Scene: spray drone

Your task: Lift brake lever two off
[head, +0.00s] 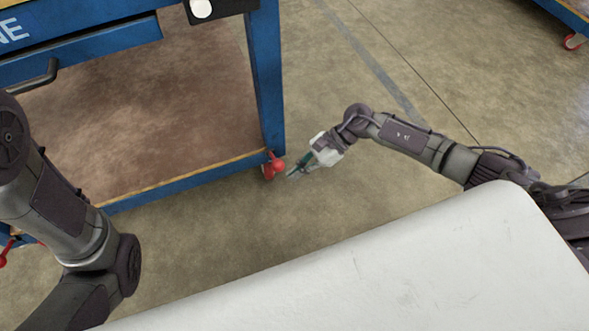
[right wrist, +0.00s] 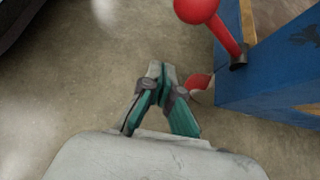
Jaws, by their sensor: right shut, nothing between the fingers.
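A red brake lever (head: 275,165) with a ball end sits at the lower corner of the blue workbench (head: 268,80). In the right wrist view the lever (right wrist: 222,32) has its red ball at the top and its stem running down to the blue leg (right wrist: 262,95). My right gripper (head: 292,175) is shut and empty, just right of and below the lever in the head view. In the right wrist view its fingertips (right wrist: 162,68) are together, left of and below the ball, apart from the stem. My left gripper is out of view; only my left arm shows.
Another red lever (head: 6,250) shows at the bench's left end. A red part (right wrist: 201,86), perhaps a caster, sits behind the fingertips near the leg. A second blue bench with a red caster (head: 573,41) stands at top right. The floor between is clear.

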